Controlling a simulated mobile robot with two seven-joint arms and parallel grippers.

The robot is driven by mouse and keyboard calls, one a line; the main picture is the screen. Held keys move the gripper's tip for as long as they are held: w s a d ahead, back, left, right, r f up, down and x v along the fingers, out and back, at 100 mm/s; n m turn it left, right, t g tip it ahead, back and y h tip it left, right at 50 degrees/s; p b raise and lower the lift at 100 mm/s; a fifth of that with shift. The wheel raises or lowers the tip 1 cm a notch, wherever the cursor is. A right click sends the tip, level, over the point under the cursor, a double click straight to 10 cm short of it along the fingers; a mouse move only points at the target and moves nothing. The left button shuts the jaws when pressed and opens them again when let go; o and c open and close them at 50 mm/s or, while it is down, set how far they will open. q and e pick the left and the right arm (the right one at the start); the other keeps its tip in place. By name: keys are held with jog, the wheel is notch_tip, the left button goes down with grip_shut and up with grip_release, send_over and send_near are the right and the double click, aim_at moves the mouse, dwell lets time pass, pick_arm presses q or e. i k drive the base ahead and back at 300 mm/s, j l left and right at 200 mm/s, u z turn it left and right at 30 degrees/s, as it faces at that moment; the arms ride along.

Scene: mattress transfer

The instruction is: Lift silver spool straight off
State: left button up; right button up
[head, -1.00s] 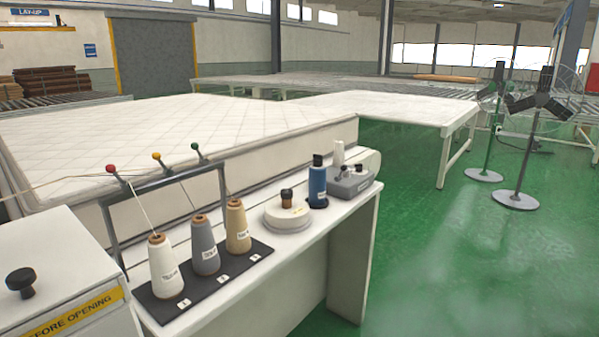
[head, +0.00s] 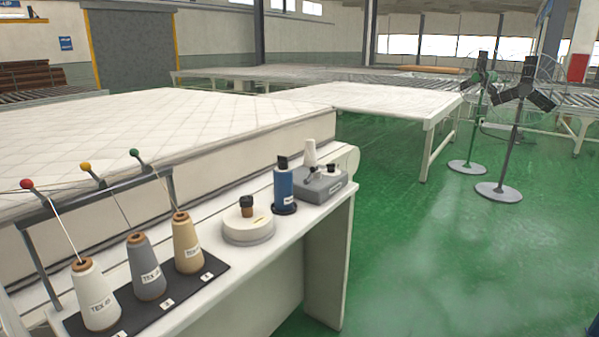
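The silver-grey spool (head: 146,267) is a cone of thread with a brown top and a white label. It stands upright on the black strip (head: 206,284) at the near left of the white bench. A white spool (head: 97,294) stands to its left and a tan spool (head: 186,243) to its right. A thread runs from the grey spool's top up toward the guide rack (head: 62,207) with red, yellow and green knobs. Neither of my grippers is in the head view.
A round white device (head: 248,228), a blue bottle-like item (head: 284,186) and a grey box (head: 321,186) stand farther along the bench. A quilted mattress (head: 150,135) lies behind it. Two fans (head: 517,130) stand at right on open green floor (head: 440,260).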

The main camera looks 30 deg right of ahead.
aim_at(317, 175)
jog(key=i+l+u, duration=0.1)
jog(key=l+u, duration=0.15)
jog(key=l, duration=0.5)
jog(key=l+u, duration=0.25)
jog(key=l, duration=1.3)
jog(key=i+l+u, duration=0.15)
jog(key=l, duration=0.6)
